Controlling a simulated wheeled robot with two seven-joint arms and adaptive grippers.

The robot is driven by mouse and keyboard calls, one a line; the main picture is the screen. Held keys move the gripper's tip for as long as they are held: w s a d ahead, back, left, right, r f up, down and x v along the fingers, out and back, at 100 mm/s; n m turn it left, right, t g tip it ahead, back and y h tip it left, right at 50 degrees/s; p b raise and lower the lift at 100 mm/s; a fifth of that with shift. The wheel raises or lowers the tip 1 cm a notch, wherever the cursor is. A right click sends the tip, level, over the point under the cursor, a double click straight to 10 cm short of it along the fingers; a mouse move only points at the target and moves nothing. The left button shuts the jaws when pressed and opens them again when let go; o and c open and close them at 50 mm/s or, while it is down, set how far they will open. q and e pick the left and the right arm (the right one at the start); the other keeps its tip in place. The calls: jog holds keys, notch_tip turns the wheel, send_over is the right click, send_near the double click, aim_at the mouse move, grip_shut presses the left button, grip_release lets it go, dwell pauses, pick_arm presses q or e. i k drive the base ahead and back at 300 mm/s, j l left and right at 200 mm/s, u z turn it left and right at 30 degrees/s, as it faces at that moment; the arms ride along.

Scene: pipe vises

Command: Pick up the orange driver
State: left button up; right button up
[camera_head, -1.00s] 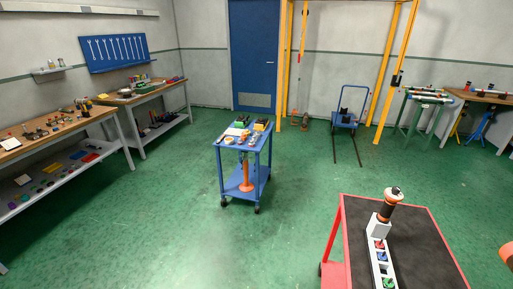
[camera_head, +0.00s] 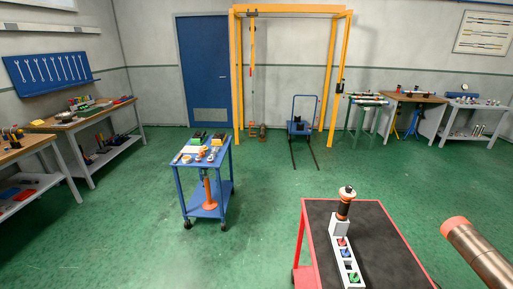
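An upright black tool with orange bands (camera_head: 345,204) stands in a white holder (camera_head: 342,245) on the red cart (camera_head: 304,240) at the lower right. It may be the orange driver, but I cannot tell for sure. An orange upright object with a wide base (camera_head: 209,195) stands on the lower shelf of the blue cart (camera_head: 188,205), left of centre. Neither of my grippers shows in the head view.
A metal cylinder with an orange end (camera_head: 478,252) juts in at the lower right. A yellow frame (camera_head: 237,75) and a blue hand truck (camera_head: 299,128) stand at the back. Workbenches line the left and right. Green floor (camera_head: 250,220) lies clear between the carts.

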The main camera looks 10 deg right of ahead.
aim_at(341, 214)
jog(key=z, duration=1.3)
jog(key=i+j+z, duration=0.1)
jog(key=j+z, duration=0.15)
jog(key=j, duration=0.5)
jog(key=i+j+z, duration=0.1)
jog(key=j+z, duration=0.15)
jog(key=j, duration=0.5)
